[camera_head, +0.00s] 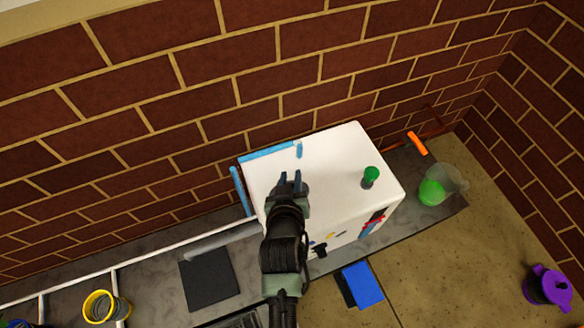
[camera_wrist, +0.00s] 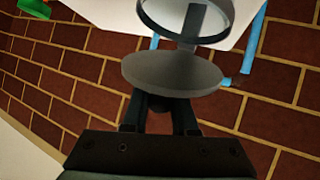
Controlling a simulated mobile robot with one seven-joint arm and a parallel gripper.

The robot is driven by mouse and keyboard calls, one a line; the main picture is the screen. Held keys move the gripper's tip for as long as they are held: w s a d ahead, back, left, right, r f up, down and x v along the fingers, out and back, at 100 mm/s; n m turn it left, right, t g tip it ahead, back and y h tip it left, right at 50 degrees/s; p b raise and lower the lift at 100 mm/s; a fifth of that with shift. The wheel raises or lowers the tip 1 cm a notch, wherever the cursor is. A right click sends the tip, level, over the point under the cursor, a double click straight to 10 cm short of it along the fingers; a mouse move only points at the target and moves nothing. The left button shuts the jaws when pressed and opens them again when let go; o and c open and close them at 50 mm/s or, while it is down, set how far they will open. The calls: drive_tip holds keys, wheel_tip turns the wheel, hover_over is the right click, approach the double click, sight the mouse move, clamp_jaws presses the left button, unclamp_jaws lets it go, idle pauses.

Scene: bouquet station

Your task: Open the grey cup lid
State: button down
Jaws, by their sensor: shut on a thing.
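In the wrist view a grey round lid (camera_wrist: 172,72) lies just beyond my gripper (camera_wrist: 158,108). My fingers are shut on a dark knob-like part at its near side. Behind the lid is a dark-rimmed round opening (camera_wrist: 222,37), cut off by the top edge, likely the cup. A dark grey strip runs between the opening and the lid; I cannot tell whether they touch. In the head view my gripper (camera_head: 291,183) is over the left part of a white box (camera_head: 335,165); lid and cup cannot be made out there.
A green-topped object (camera_head: 371,176) stands on the box. Blue bars (camera_head: 270,151) edge its back left. A brick wall is close behind. A clear cup with green contents (camera_head: 436,190) and an orange object (camera_head: 417,143) are at right; a yellow-rimmed cup (camera_head: 99,303) is lower left.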

drive_tip(key=g+p, duration=0.1)
drive_tip(key=p, duration=0.1)
drive_tip(key=w+r+g+p, duration=0.1)
drive_tip(key=g+p, duration=0.1)
drive_tip(key=p, duration=0.1)
drive_tip(key=shift+w+a+r+n+h+p, duration=0.3)
drive_tip(key=shift+n+h, duration=0.1)
drive_tip(key=shift+w+a+f+g+h+p, duration=0.15)
drive_tip(key=shift+w+g+p, duration=0.1)
drive_tip(key=shift+g+p, duration=0.2)
drive_tip(key=shift+w+a+r+g+h+p, duration=0.1)
drive_tip(key=shift+w+g+h+p, duration=0.1)
drive_tip(key=shift+g+p, duration=0.2)
drive_tip(key=shift+w+a+f+n+g+h+b, duration=0.15)
drive_tip(key=shift+w+f+n+g+h+b, duration=0.2)
drive_tip(key=shift+g+b, duration=0.35)
drive_tip(key=shift+w+a+f+n+g+h+b, duration=0.2)
drive_tip(key=shift+w+g+b, duration=0.2)
drive_tip(key=shift+g, duration=0.6)
drive_tip(key=shift+w+a+f+n+g+h+b, duration=0.1)
drive_tip(key=shift+w+f+n+g+h+b, duration=0.15)
drive_tip(key=shift+w+g+b, duration=0.45)
drive_tip(key=shift+s+g, duration=0.25)
drive_tip(key=shift+g, duration=0.1)
drive_tip(key=c, duration=0.7)
unclamp_jaws()
drive_tip(key=shift+r, duration=0.15)
